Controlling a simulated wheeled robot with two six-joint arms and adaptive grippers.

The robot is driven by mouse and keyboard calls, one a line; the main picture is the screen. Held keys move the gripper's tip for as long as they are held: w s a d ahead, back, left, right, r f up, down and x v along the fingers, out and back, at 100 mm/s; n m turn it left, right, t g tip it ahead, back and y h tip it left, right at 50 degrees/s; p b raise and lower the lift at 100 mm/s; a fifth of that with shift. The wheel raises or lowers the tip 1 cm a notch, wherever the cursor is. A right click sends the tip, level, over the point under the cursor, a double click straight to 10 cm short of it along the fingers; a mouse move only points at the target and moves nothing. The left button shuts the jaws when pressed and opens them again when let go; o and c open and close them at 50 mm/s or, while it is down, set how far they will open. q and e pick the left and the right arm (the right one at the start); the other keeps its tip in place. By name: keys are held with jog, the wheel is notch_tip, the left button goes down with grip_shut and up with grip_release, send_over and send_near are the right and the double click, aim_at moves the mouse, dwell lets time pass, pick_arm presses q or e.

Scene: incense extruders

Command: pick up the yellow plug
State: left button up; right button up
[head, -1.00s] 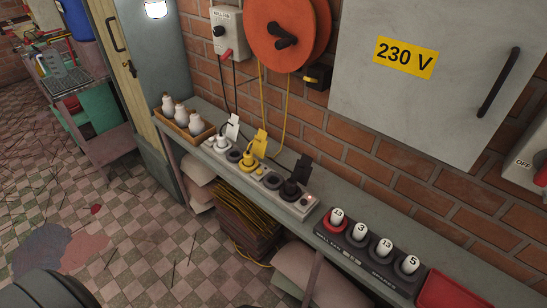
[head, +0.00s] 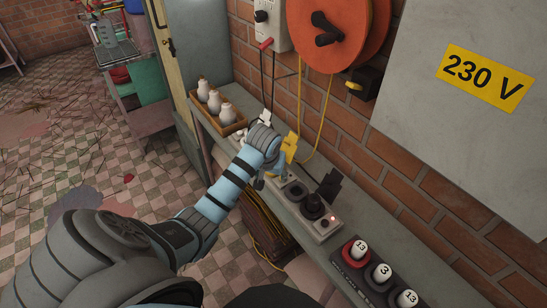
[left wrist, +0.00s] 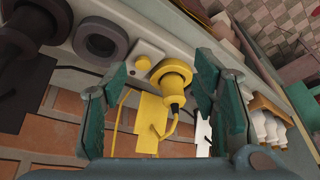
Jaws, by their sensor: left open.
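The yellow plug (left wrist: 172,80) sits in the power strip (head: 318,229), seen in the left wrist view with its yellow tag (left wrist: 149,122) and cord. In the head view its body is mostly hidden behind my left arm, while the tag (head: 290,146) shows. My left gripper (head: 270,174) is over the strip. In the left wrist view the left gripper (left wrist: 161,68) is open, one finger on each side of the plug, with visible gaps. I cannot tell how far the fingertips are above the strip. My right gripper is not in view.
A black plug (head: 314,206) stands in the strip nearby, and a white tag (left wrist: 203,137) is close to one finger. A wooden crate (head: 233,128) with white bottles stands beyond. A numbered holder (head: 352,265) is on the near shelf. The orange reel (head: 345,45) hangs above.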

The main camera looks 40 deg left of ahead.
pick_arm(q)
jog(key=w+a+r+n, duration=0.25)
jog(key=w+r, duration=0.25)
jog(key=r, duration=0.3)
jog(key=shift+m, duration=0.45)
jog(key=b+x, duration=0.1)
jog(key=x, duration=0.3)
jog(key=b+x, duration=0.1)
jog(key=x, duration=0.4)
jog(key=a+b+x, duration=0.1)
jog(key=x, duration=0.3)
jog(key=shift+s+a+f+b, duration=0.15)
jog(key=shift+s+b, duration=0.05)
jog(key=shift+b, duration=0.1)
jog(key=shift+c, duration=0.4)
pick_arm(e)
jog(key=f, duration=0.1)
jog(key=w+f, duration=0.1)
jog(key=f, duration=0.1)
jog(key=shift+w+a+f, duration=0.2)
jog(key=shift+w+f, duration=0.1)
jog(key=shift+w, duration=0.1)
pick_arm(q)
jog(key=c, duration=1.2)
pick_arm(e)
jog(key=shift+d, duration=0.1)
